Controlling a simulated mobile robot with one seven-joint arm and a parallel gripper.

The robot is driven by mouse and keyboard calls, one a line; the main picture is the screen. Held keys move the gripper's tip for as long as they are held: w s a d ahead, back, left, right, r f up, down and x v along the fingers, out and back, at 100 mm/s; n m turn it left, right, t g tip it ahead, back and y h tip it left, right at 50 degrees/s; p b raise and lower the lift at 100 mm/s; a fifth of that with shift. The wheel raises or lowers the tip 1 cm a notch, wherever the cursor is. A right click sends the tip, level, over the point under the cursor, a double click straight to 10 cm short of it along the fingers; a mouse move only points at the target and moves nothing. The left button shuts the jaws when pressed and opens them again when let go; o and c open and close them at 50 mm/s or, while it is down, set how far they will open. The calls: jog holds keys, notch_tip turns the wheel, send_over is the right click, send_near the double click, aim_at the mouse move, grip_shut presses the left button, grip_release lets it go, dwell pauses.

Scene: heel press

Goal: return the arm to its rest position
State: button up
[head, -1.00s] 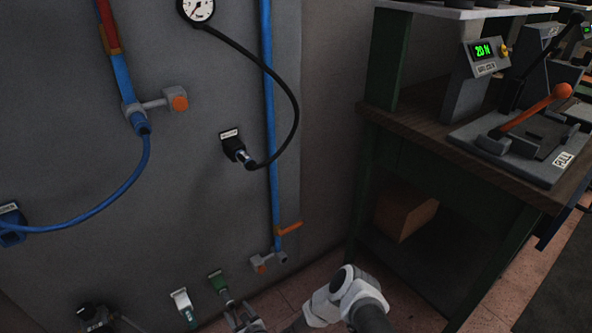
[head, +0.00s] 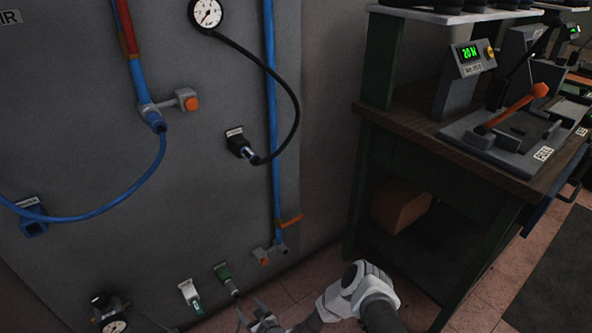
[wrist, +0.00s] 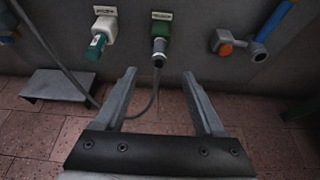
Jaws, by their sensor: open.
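My gripper (wrist: 160,100) is open in the wrist view, with its two grey fingers apart and nothing between them. It points at the lower part of the grey wall panel, over the tiled floor. In the head view my gripper (head: 266,318) is small at the bottom edge, low in front of the panel. A green socket (wrist: 160,30) with a plug and grey hose is just beyond the fingertips; it also shows in the head view (head: 224,272). The fingers appear apart from it. A white socket (wrist: 103,32) with a teal plug is to its left.
A workbench (head: 400,120) with a press (head: 510,120) stands at the right, a brown box (head: 400,207) on its lower shelf. Blue pipes, hoses and an orange-handled valve (head: 290,221) are on the panel. A low grey step (wrist: 62,86) stands left. Floor between panel and bench is clear.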

jog(key=shift+s+d+r, duration=0.2)
jog(key=shift+s+d, duration=0.1)
jog(key=shift+s, duration=0.15)
jog(key=w+a+r+n+g+y, duration=0.1)
jog(key=w+a+r+n+y, duration=0.2)
jog(key=r, duration=0.7)
jog(key=w+a+r+n+g+y, duration=0.1)
jog(key=w+r+n+y, duration=0.3)
jog(key=r, duration=0.7)
jog(key=s+r+n+g, duration=0.35)
jog(key=r+n, duration=0.25)
jog(key=r, duration=0.3)
jog(key=s+r+n+g, duration=0.2)
jog(key=r+n+g, duration=0.25)
jog(key=r, duration=0.35)
jog(key=s+d+r+n+t+h, duration=0.2)
jog(key=s+d+r+n+h, duration=0.25)
jog(key=s+d+r, duration=0.55)
jog(key=s+d+r+n+t+h, duration=0.1)
jog(key=s+d+r+n+h, duration=0.2)
jog(key=s+d+r+h, duration=0.55)
jog(key=s+d+r+n+t+h, duration=0.2)
jog(key=s+d+r+n, duration=0.2)
jog(key=s+d, duration=0.7)
jog(key=w+d+r+p, duration=0.1)
jog(key=r+p, duration=0.8)
jog(key=w+d+r+p, duration=0.2)
jog(key=r+p, duration=0.7)
jog(key=shift+r+p, duration=0.3)
jog(key=shift+p, duration=0.1)
